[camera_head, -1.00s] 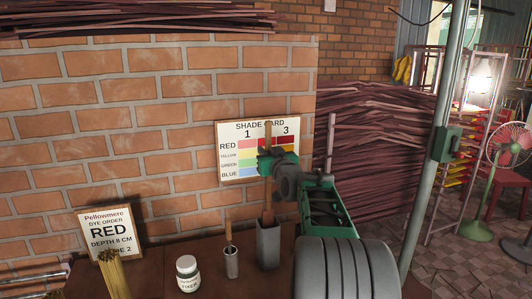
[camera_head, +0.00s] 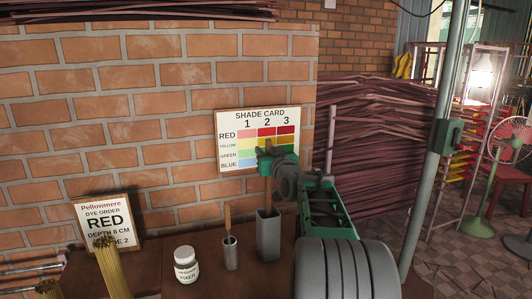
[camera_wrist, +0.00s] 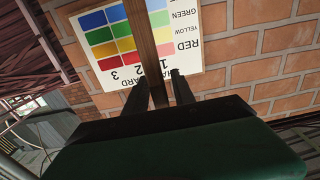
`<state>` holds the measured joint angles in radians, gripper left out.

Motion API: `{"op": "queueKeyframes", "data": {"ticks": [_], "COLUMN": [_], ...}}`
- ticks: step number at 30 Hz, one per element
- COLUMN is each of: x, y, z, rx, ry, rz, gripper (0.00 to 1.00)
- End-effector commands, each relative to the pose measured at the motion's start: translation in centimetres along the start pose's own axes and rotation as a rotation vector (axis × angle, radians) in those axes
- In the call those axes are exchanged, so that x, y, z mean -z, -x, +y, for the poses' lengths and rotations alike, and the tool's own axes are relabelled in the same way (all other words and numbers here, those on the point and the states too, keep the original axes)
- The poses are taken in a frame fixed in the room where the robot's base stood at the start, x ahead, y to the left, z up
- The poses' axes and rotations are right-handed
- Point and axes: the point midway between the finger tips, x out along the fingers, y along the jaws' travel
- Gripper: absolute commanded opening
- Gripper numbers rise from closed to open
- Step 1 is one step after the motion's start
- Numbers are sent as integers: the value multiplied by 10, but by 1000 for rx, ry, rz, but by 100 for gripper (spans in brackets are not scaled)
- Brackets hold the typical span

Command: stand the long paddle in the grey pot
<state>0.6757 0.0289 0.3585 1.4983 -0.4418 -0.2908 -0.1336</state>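The long wooden paddle (camera_head: 268,192) stands nearly upright, its lower end inside the grey pot (camera_head: 268,238), a tall square-sided pot on the brown bench. The pot hides the paddle's lower end. My gripper (camera_head: 267,157) is at the paddle's upper part, above the pot, with a short stub of paddle showing over it. In the wrist view the paddle (camera_wrist: 146,40) runs between the two dark fingers (camera_wrist: 162,88). The fingers look apart, with a small gap beside the paddle, so the gripper seems open around it.
A smaller grey cup (camera_head: 230,254) with a short wooden tool stands left of the pot. A white labelled jar (camera_head: 186,265) and a yellow stick bundle (camera_head: 112,268) stand farther left. A shade card (camera_head: 258,135) hangs on the brick wall behind.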

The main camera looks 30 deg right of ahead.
Motion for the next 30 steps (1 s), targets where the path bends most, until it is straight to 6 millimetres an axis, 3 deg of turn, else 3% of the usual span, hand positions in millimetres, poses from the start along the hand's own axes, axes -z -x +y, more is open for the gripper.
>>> {"op": "queueKeyframes", "data": {"ticks": [3, 11, 14, 24, 30], "x": [0, -1, -1, -1, -1], "y": [0, 1, 12, 73, 78], "z": [0, 0, 1, 1, 0], "rx": [0, 0, -2, -1, 0], "ry": [0, 0, 0, 1, 0], "rz": [0, -1, 0, 0, -2], "gripper": [41, 41, 41, 41, 41]}}
